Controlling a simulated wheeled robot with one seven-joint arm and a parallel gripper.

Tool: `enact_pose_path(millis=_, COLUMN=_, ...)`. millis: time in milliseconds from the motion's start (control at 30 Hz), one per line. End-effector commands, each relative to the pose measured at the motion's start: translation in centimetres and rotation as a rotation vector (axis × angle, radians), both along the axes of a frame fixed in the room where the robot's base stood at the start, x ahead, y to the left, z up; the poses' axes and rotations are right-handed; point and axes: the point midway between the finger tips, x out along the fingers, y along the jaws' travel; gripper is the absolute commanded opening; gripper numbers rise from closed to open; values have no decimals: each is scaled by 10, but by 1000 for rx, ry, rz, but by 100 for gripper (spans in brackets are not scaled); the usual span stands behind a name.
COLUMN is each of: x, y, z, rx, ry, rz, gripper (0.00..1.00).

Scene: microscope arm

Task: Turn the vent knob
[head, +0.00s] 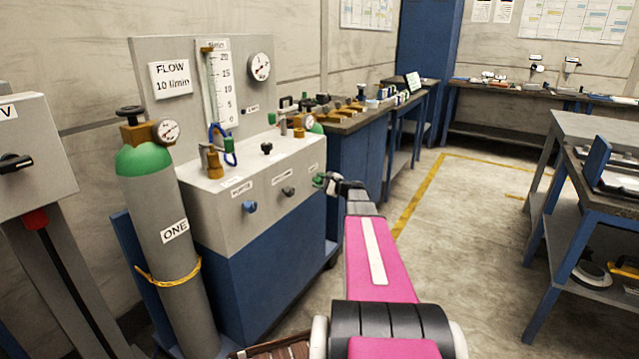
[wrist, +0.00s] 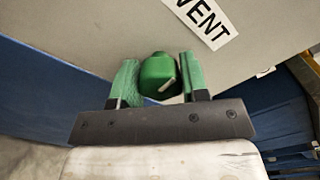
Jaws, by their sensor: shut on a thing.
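The vent knob (wrist: 159,76) is green with a pale pointer line, on the grey front panel just below a "VENT" label (wrist: 208,22) in the wrist view. My gripper (wrist: 158,80) has its green fingers on either side of the knob and is shut on it. The pale line on the knob slants towards the lower left. In the head view, my gripper (head: 325,182) is at the right end of the cabinet's front panel (head: 262,212), and the knob is largely hidden by it.
A blue knob (head: 250,206) and a dark knob (head: 288,190) sit left of my gripper on the same panel. The floor (head: 470,240) to the right is open.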

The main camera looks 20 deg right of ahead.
Motion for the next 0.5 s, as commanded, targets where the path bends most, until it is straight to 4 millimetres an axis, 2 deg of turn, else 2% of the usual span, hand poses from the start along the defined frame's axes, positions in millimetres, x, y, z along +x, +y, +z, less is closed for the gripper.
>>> enact_pose_path(millis=500, x=-1, y=-1, z=-1, rx=91, ry=74, rz=-1, gripper=17)
